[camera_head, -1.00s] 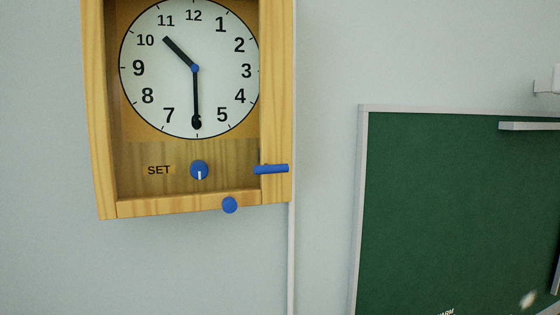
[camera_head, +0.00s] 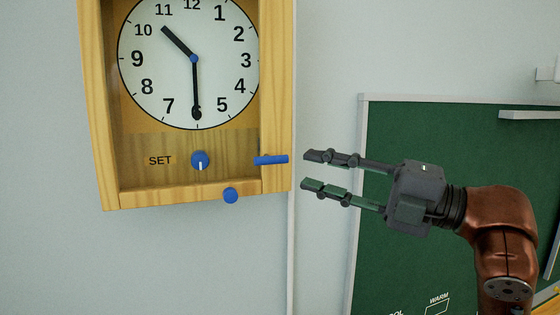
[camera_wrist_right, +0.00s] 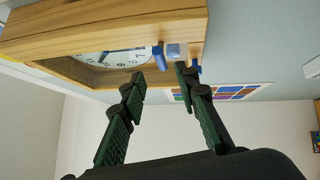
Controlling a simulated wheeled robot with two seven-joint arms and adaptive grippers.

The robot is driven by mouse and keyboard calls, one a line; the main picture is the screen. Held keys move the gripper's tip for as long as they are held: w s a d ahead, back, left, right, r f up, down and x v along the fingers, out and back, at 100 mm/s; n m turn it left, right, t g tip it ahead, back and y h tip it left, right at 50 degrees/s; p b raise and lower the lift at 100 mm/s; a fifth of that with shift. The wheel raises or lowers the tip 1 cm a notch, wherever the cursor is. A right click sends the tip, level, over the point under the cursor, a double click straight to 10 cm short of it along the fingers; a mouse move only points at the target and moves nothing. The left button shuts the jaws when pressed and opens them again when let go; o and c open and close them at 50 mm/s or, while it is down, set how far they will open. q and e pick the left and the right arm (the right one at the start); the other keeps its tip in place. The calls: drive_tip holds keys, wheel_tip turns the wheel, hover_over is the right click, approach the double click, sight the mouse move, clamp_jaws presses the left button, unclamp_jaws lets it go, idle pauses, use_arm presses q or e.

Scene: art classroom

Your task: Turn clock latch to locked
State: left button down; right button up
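A wooden wall clock (camera_head: 87,120) hangs at the upper left of the head view. Its blue latch (camera_head: 271,160) lies level across the lower right of the frame. A blue SET knob (camera_head: 200,160) sits under the dial, and a round blue knob (camera_head: 230,195) is on the bottom edge. My right gripper (camera_head: 306,170) is open and empty, just right of the latch and apart from it. In the right wrist view the open fingers (camera_wrist_right: 159,76) point at the clock, with blue parts (camera_wrist_right: 159,57) near and beyond the fingertips. My left gripper is not in view.
A green chalkboard (camera_head: 450,135) with a pale frame stands on the wall at right, behind my right arm. A thin pale strip (camera_head: 292,250) runs down the wall below the clock. The wall left of and below the clock is bare.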

sight(277, 162)
drive_tip(key=p+x, duration=0.3)
drive_tip(key=x, duration=0.3)
drive_tip(key=shift+w+a+r, duration=0.15)
drive_tip(key=shift+a, duration=0.1)
drive_tip(key=shift+w+a, duration=0.3)
drive_tip(key=shift+a, duration=0.1)
drive_tip(key=shift+c, duration=0.6)
clamp_jaws()
